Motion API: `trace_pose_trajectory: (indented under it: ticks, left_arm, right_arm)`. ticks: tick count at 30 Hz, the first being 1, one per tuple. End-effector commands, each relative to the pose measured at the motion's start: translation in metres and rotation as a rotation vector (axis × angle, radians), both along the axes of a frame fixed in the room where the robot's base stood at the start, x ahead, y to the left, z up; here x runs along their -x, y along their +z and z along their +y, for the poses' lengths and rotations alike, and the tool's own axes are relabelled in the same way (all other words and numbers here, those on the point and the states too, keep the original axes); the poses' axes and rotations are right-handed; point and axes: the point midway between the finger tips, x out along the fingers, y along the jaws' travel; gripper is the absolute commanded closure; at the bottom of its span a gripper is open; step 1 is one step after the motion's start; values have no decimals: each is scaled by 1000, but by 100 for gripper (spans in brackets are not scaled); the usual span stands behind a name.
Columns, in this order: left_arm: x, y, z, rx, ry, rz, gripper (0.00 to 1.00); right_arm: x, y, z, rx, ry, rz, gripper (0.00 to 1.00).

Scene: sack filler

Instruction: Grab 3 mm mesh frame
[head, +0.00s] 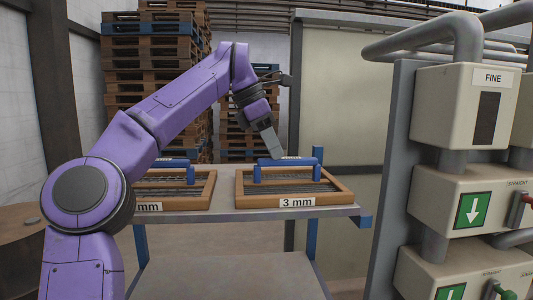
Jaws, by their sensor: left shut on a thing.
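The 3 mm mesh frame (333,198) lies flat on the right side of the shelf. It has a wooden rim, dark mesh, a blue handle across it and a white "3 mm" label on its front edge. My left gripper (278,157) reaches down from above onto the blue handle (300,161) and is shut on it. The fingertips are partly lost against the handle. My right gripper is not in view.
A second wooden mesh frame (180,201) lies to the left, its label partly hidden by my left arm. Both sit on a grey shelf (225,215) with blue posts. Beige machine boxes (455,200) and pipes stand at right. Pallets (150,60) are stacked behind.

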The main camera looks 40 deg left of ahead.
Motion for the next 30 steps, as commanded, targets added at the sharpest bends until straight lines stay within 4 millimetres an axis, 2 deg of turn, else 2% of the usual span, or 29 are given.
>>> trace_pose_trajectory:
  ticks: [1,2,7,17,22,30]
  left_arm:
    - [-4,-28,-10,18,-18,89,100]
    - [-4,-25,-10,18,-19,89,100]
    - [1,-2,-10,14,-22,84,100]
    - [20,42,-35,6,-17,71,100]
    - [28,68,-54,4,-18,68,100]
    - [49,89,-105,1,-23,66,100]
  right_arm:
    - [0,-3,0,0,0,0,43]
    - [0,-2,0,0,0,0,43]
    - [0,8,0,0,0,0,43]
    - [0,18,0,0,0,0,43]
    - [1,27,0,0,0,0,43]
    - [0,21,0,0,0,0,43]
